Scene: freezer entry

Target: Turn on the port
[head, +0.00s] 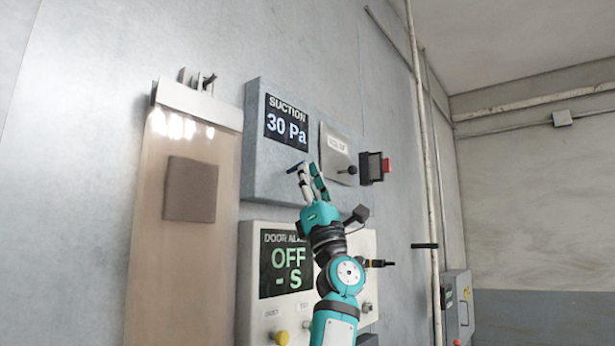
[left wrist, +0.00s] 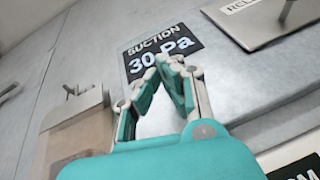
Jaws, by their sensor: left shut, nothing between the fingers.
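The grey suction panel (head: 257,170) is on the wall, with a display (head: 287,124) reading "SUCTION 30 Pa". A small dark blue piece (head: 295,167), perhaps a switch lever, shows below the display at my fingertips; I cannot tell if they touch. To its right is a labelled plate (head: 338,150) with a dark knob; its label is partly legible in the left wrist view (left wrist: 262,14) as "RELI". My left gripper (head: 305,170) is shut and empty in front of the panel's lower part. In the left wrist view its fingertips (left wrist: 170,63) overlap the display's lower edge.
Below is a door alarm box (head: 246,300) whose display reads "OFF - S", with a yellow button (head: 282,338); my left arm partly covers it. A black box with a red part (head: 387,165) is at the right. A strip curtain (head: 150,240) hangs left. A pipe (head: 420,110) runs along the wall.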

